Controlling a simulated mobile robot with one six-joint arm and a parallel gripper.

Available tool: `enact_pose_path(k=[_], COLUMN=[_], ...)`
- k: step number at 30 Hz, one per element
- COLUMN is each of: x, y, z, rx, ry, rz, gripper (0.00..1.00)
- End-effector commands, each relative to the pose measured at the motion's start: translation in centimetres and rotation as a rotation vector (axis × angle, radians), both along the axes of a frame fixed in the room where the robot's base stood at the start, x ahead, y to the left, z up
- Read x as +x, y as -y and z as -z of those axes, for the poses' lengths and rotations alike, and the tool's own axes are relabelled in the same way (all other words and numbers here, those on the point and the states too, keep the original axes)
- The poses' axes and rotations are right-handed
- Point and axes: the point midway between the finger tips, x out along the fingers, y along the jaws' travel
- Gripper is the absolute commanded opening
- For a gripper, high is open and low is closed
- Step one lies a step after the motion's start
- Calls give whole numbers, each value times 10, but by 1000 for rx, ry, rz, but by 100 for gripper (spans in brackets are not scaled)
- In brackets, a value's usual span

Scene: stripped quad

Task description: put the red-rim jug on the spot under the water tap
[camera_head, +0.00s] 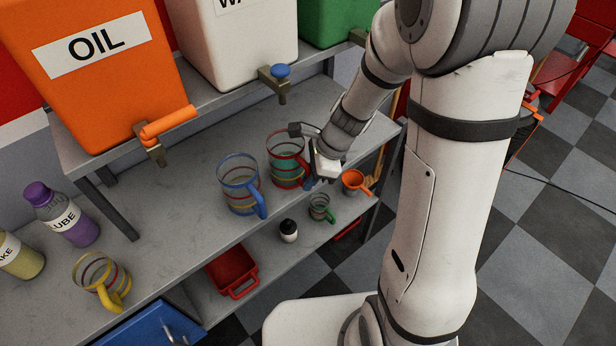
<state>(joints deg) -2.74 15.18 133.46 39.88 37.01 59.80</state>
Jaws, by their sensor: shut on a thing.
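The red-rim jug (287,158) is clear with red bands and stands upright at or just above the grey bench. My gripper (311,162) reaches it from the right and is shut on it at the handle side, which my gripper partly hides. The water tap (273,84) has a blue knob and sits low on the front of the white container (242,40), whose label is cut off by the top edge. The jug is below the tap's height and slightly right of it in the picture. I cannot tell whether its base touches the bench, and no marked spot shows.
A blue-rim jug (239,184) stands close left of the red-rim jug. A yellow-rim jug (97,283) and bottles are at the left. The orange oil container (92,65) has its own tap. A small green-rim jug (320,208) and a red bin (232,270) are lower down.

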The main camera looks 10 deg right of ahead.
Motion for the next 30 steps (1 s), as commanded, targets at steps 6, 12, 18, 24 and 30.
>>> enact_pose_path(k=[6,12,18,24,30], x=[0,0,0,0,1], y=[0,0,-1,-1,8], z=[0,2,1,0,-23], rx=[0,0,0,0,1], ry=[1,0,1,1,6], rz=[-1,-1,-2,-2,-1], gripper=[0,25,36,36,36])
